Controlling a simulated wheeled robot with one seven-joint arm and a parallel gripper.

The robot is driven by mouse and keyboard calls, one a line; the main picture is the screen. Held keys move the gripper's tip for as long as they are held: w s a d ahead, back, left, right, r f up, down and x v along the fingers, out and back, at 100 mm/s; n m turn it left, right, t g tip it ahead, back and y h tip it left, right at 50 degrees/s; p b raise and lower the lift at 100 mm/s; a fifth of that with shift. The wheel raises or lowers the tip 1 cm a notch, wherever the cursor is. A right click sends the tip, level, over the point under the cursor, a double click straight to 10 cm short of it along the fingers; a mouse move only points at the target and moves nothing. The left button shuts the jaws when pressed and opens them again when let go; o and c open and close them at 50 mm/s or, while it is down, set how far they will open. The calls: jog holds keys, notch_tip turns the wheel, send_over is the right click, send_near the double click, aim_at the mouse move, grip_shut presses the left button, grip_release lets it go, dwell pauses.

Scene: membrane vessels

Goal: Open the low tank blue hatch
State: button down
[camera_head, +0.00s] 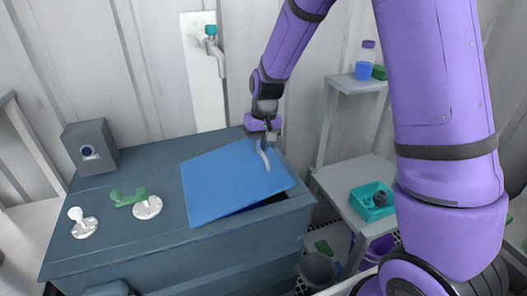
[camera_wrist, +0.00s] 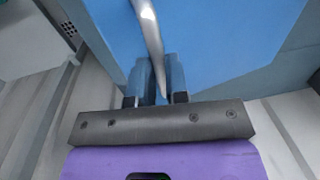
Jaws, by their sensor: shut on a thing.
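The blue hatch (camera_head: 225,185) is a flat panel on top of the low dark blue-grey tank (camera_head: 110,235). Its right front edge stands slightly above the tank top, with a dark gap under it. A curved silver handle (camera_head: 263,157) is on the hatch near its back right edge. My gripper (camera_head: 265,135) is at the handle's upper end. In the wrist view, my gripper (camera_wrist: 158,85) is shut on the silver handle (camera_wrist: 150,35), with a finger on each side of it. The blue hatch (camera_wrist: 225,40) fills much of that view.
A grey box (camera_head: 90,148), a white knob fitting (camera_head: 82,222) and a green-handled valve (camera_head: 140,201) stand on the tank left of the hatch. A wall tap (camera_head: 213,45) is behind. A shelf with a teal tray (camera_head: 372,201) and a bottle (camera_head: 366,60) stands at right.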

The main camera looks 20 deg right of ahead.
jog(key=a+r, duration=0.4)
jog(key=r, duration=0.1)
jog(key=shift+a+r, duration=0.25)
jog(key=shift+r, duration=0.15)
jog(key=shift+s, duration=0.1)
jog(key=c, duration=1.1)
grip_release()
jog(key=shift+a, duration=0.2)
jog(key=shift+d, duration=0.1)
jog(key=shift+r, duration=0.1)
